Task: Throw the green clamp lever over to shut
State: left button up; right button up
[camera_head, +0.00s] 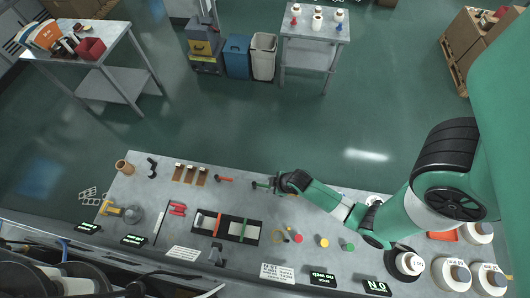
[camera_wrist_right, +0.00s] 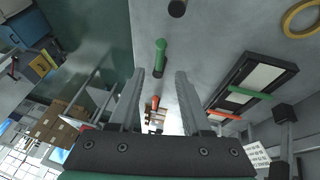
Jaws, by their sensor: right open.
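The green clamp lever (camera_head: 261,184) is a short green handle near the far edge of the grey bench. In the right wrist view the green lever (camera_wrist_right: 160,55) stands out from a dark pivot, just beyond the fingertips and in line with the gap between them. My right gripper (camera_head: 275,184) is beside the lever, on its right in the head view. In the right wrist view my right gripper (camera_wrist_right: 160,76) has its fingers spread apart with nothing held between them. Whether a finger touches the lever cannot be told. My left gripper is not in view.
A similar red-orange lever (camera_head: 224,179) stands to the left along the far edge. A black frame (camera_head: 230,217) with pale panels lies nearer the front. Red (camera_head: 298,239), yellow (camera_head: 324,242) and green (camera_head: 349,246) round pieces lie to the right, beside a yellow ring (camera_head: 279,236).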

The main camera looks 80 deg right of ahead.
aim_at(263, 186)
jog(key=b+x, duration=0.1)
jog(key=x, duration=0.6)
jog(key=shift+r+b, duration=0.1)
jog(key=shift+b, duration=0.3)
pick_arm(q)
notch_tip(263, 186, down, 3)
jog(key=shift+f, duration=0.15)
pick_arm(e)
grip_shut()
dwell(0.5)
